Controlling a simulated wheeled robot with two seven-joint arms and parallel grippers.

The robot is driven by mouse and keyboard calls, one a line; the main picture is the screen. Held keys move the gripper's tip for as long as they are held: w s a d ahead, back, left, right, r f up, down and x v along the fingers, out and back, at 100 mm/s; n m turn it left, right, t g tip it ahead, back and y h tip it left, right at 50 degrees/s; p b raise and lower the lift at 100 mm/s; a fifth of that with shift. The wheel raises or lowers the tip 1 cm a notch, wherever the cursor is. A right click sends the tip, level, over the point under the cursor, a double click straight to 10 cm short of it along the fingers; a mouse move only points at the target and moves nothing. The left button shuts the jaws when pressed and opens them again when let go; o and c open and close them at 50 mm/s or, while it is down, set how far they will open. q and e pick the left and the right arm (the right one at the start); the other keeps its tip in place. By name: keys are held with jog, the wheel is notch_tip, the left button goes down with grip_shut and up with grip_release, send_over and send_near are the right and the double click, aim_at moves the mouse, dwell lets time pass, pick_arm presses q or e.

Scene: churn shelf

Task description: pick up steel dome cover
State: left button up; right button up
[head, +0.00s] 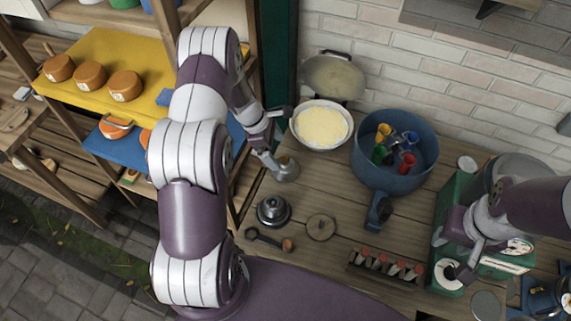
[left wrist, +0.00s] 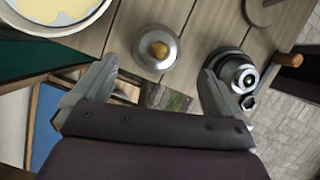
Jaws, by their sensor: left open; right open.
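The steel dome cover (head: 288,172), a small shiny dome with a brownish knob on top, sits on the wooden bench near its left edge. It also shows in the left wrist view (left wrist: 146,60), upright just beyond my left fingertips. My left gripper (head: 281,139) is open and empty, above and beside the dome; in the left wrist view its two fingers (left wrist: 157,75) are spread wide with the dome ahead between them. My right gripper (head: 452,258) is open over the right part of the bench, near a green box, far from the dome.
A dark-based steel stacked piece (head: 273,211) stands near the dome, close to one finger in the left wrist view. A bowl of yellow food (head: 322,146) and a blue pot (head: 394,181) with coloured cups stand behind. A round wooden lid (head: 321,227) lies in front. Shelves stand left.

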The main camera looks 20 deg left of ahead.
aim_at(288, 162)
pick_arm(q)
jog(key=p+x, duration=0.3)
jog(key=x, duration=0.5)
jog(key=shift+d+f, duration=0.15)
jog(key=shift+w+d+f, duration=0.15)
jog(key=shift+f, duration=0.3)
jog(key=c, duration=1.4)
jog(key=shift+r, duration=0.1)
jog(key=shift+w+r+b, duration=0.1)
jog(key=shift+r+b, duration=0.3)
jog(key=shift+r, duration=0.15)
notch_tip(288, 162, up, 3)
jog(key=shift+d+f+b, duration=0.1)
jog(key=shift+d+b, duration=0.05)
jog(key=shift+b, duration=0.6)
jog(key=s+d+r+b, duration=0.2)
jog(key=s+d+r, duration=0.3)
jog(key=d, duration=0.5)
jog(key=shift+s+r+b, duration=0.2)
jog(key=shift+r+b, duration=0.2)
jog(key=shift+r, duration=0.65)
